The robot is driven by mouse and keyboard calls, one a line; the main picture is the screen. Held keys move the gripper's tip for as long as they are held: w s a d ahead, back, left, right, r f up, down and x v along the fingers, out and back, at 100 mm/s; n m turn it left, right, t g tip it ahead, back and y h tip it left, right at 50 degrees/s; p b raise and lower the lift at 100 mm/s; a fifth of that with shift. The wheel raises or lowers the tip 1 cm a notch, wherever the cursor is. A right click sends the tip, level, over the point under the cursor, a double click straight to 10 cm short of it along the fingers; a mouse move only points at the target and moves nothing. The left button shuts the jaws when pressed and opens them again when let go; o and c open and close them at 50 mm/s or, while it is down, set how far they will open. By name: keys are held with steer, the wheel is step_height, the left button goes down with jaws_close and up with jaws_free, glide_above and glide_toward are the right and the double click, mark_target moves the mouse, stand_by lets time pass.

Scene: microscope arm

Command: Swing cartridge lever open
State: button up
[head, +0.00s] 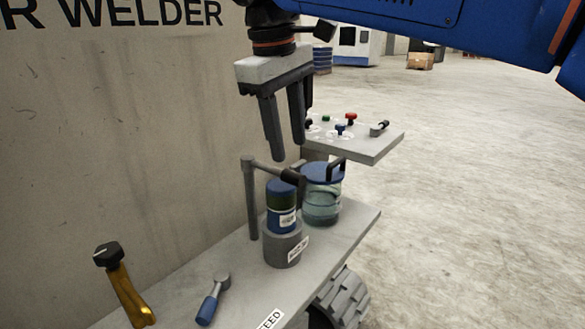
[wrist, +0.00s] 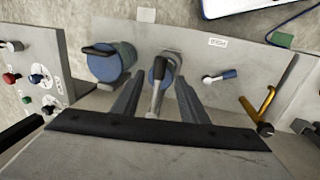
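My gripper (head: 288,152) is open and empty, pointing down above the lever. It also shows in the wrist view (wrist: 160,78). Contact is not visible.
A blue-lidded glass jar (head: 322,200) stands close behind the cartridge. A small blue-handled lever (head: 210,303) and a yellow lever with black knob (head: 128,290) are nearer. A raised panel with knobs (head: 372,148) is behind. The wall (head: 120,150) borders the bench on the left.

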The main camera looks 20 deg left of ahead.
mark_target(293, 173)
steer(key=f, duration=0.2)
steer(key=w+f, duration=0.1)
steer(key=f, duration=0.4)
steer(key=shift+w+d, duration=0.15)
steer(key=shift+d, duration=0.15)
steer(key=shift+r, duration=0.1)
jaws_close()
